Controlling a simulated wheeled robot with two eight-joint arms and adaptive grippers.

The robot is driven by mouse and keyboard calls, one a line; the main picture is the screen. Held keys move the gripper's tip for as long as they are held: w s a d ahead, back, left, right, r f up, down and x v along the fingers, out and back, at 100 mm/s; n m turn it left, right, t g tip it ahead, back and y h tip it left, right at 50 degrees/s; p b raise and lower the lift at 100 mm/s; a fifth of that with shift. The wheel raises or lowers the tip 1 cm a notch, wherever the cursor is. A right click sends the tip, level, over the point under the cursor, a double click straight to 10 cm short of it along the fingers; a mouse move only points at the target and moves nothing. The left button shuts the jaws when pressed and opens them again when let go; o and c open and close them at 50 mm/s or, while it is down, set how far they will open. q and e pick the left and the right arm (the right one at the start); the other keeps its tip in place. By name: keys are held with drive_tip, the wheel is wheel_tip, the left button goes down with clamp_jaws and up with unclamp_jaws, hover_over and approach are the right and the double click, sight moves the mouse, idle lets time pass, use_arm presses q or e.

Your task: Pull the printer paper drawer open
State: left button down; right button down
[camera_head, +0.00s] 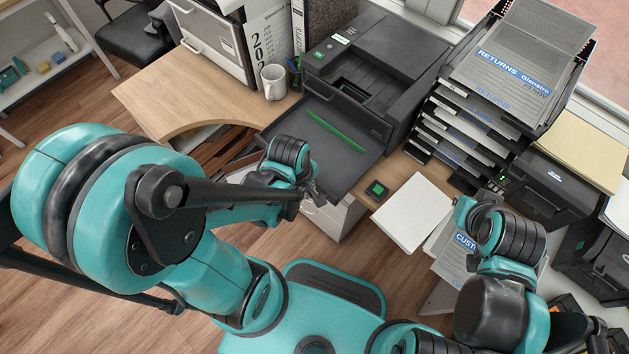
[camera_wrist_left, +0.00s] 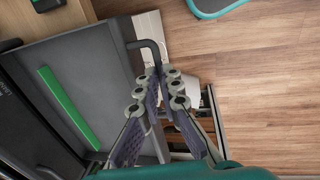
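The printer (camera_head: 375,62) is dark grey and stands on the wooden counter. Its paper drawer (camera_head: 335,162) sticks out toward me, a flat dark tray with a green strip (camera_head: 338,128) across it. The drawer (camera_wrist_left: 82,50) also fills the left of the left wrist view. A dark bar handle (camera_wrist_left: 152,46) stands off its front edge. My left gripper (camera_wrist_left: 159,82) is closed in around this handle, one finger on each side; its pads partly hide the bar. In the head view the left gripper (camera_head: 314,194) is at the drawer's front edge. My right arm is at the right; its fingers are not clear.
White paper (camera_head: 412,212) and a small dark device with a green screen (camera_head: 377,190) lie right of the drawer. A mug (camera_head: 273,82) stands left of the printer. A tall stack of trays (camera_head: 465,135) stands at its right. Open floor lies in front.

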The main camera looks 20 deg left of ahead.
use_arm(q)
drive_tip(key=shift+s+a, duration=0.1)
drive_tip(key=shift+s, duration=0.35)
drive_tip(key=c, duration=1.9)
unclamp_jaws()
drive_tip(key=shift+w+f, duration=0.1)
drive_tip(key=r, duration=0.4)
drive_tip(key=s+r, duration=0.1)
drive_tip(key=r, duration=0.3)
drive_tip(key=s+r, duration=0.1)
drive_tip(key=r, duration=0.3)
drive_tip(key=shift+a, duration=0.4)
